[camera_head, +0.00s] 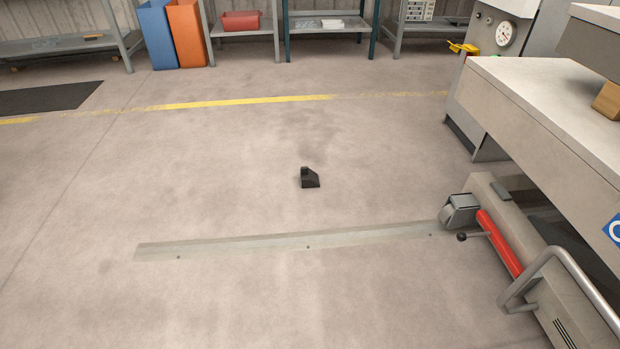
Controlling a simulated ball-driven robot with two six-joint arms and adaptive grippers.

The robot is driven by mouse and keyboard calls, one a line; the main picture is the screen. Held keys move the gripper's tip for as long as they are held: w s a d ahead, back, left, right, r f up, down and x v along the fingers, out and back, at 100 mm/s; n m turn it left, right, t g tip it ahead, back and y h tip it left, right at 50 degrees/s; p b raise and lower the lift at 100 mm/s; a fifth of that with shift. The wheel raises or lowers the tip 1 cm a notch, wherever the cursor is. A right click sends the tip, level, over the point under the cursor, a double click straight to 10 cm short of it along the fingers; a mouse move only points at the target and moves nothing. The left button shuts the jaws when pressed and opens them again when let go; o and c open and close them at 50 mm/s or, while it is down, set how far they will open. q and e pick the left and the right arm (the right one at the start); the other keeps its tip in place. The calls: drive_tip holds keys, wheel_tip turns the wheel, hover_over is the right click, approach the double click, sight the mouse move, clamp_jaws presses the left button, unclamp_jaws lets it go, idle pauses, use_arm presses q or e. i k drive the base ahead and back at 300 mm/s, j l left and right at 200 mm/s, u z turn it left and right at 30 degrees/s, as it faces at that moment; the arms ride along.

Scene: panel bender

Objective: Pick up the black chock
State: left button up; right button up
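The black chock (311,180) lies on the bare concrete floor near the middle of the head view. It is a small dark wedge with a raised knob-like part at its upper left. It stands apart from everything else, beyond a flat metal strip in the floor. Neither of my grippers shows in the view.
The metal floor strip (290,244) runs across the front. A large grey machine (560,110) with a red cylinder (499,243) and a bent tube handle (565,262) fills the right side. Shelves (330,28) and blue and orange bins (186,32) line the back. Floor around the chock is clear.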

sight(309, 180)
drive_tip(key=i+l+u, duration=0.15)
drive_tip(key=i, duration=0.4)
drive_tip(key=i+l+u, duration=0.15)
drive_tip(key=i, duration=0.35)
drive_tip(key=i+l+u, duration=0.15)
drive_tip(key=i, duration=0.35)
drive_tip(key=i+l+u, duration=0.15)
drive_tip(key=i+l, duration=0.15)
drive_tip(key=i, duration=0.2)
drive_tip(key=i+l+u, duration=0.15)
drive_tip(key=i+l, duration=0.15)
drive_tip(key=i, duration=0.2)
